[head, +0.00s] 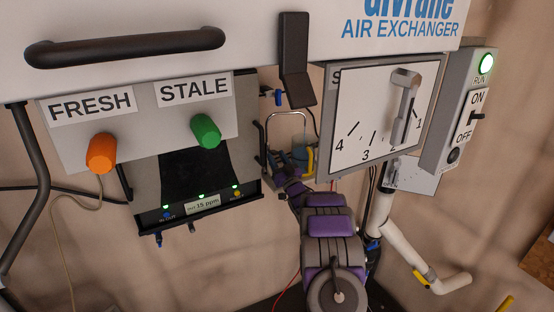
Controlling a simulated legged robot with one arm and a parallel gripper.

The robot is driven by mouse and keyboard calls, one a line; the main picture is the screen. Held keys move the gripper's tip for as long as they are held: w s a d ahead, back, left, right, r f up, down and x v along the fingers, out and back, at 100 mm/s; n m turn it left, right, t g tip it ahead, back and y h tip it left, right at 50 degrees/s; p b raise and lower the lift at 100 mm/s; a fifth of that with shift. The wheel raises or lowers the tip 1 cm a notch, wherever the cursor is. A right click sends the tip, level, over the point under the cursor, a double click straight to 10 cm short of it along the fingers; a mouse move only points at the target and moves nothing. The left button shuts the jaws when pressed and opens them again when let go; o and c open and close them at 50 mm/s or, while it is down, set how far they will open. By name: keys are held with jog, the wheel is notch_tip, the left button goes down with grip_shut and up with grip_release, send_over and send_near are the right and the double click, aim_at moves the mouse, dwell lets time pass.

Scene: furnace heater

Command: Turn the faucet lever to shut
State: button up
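My purple and grey arm reaches away from the bottom centre. Its far end, my gripper (278,168), is small and partly hidden behind my own arm links. I cannot tell whether its fingers are open or shut, or whether they touch anything. A yellow lever-like piece (309,160) stands roughly upright just right of my gripper, near a bent metal tube (284,115). Another yellow lever (420,278) sits on the white pipe (405,248) at the lower right, apart from my gripper. I cannot tell for sure which one is the faucet lever.
A panel with an orange knob (101,153) and a green knob (205,131) is at left. A dial box (350,115) and an ON/OFF switch box (465,108) with a lit green lamp are at right. A black bracket (294,60) hangs above my arm.

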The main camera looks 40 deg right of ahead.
jog(key=shift+o, duration=0.9)
jog(key=shift+r, duration=0.15)
jog(key=shift+s, duration=0.1)
jog(key=p+v, duration=0.2)
jog(key=v, duration=1.5)
jog(key=shift+p, duration=0.35)
jog(key=shift+c, duration=0.2)
